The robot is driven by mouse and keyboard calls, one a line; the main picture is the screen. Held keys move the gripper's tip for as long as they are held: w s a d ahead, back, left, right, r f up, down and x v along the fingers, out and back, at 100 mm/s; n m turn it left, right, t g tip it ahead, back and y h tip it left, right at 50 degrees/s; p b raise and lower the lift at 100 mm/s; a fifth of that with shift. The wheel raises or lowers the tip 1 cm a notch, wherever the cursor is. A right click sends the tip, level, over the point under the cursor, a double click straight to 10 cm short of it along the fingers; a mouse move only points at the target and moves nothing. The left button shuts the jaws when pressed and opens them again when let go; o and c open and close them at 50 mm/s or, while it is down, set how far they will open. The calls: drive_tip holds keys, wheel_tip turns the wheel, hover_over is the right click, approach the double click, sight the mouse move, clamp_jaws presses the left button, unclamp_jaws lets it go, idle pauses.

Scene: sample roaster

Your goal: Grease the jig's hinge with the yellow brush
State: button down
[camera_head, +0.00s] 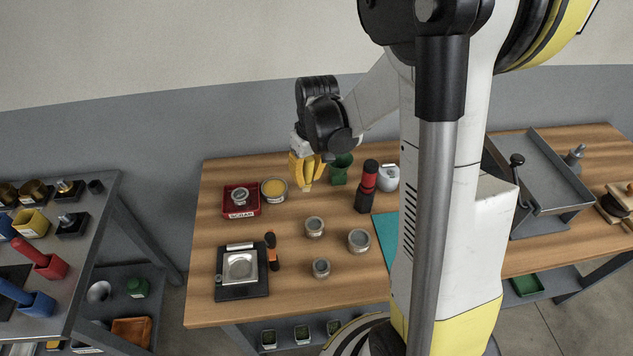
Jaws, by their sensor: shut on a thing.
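My gripper (306,180) has yellow fingers and hangs above the back of the wooden table. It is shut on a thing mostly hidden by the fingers. A small pale tip shows below them, and I take it for the yellow brush (307,188). A round tin of yellow stuff (274,189), perhaps grease, stands just left of the gripper. What looks like the jig (241,272), a black base with a silver plate, lies at the table's front left. A pale bar, perhaps its hinge (240,246), runs along its far edge.
A red tray (240,213) marked SCRAP is left of the tin. A green cup (340,172), red-and-black bottle (366,188) and white pot (388,177) stand right of my gripper. An orange-and-black item (272,256) is beside the jig. Small round tins (315,227) occupy the middle.

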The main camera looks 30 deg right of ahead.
drive_tip(key=w+a+t+y+p, duration=0.2)
drive_tip(key=w+a, duration=0.3)
drive_tip(key=w, duration=0.5)
drive_tip(key=shift+s+d+f+b, duration=0.1)
drive_tip(key=shift+f+b, duration=1)
drive_tip(key=shift+f, duration=0.55)
drive_tip(key=shift+d+f+b, duration=0.1)
drive_tip(key=shift+f+b, duration=0.95)
drive_tip(key=shift+f, duration=0.55)
drive_tip(key=shift+f+b, duration=0.55)
drive_tip(key=shift+b, duration=0.05)
wheel_tip(320, 180, up, 7)
drive_tip(key=p, duration=0.4)
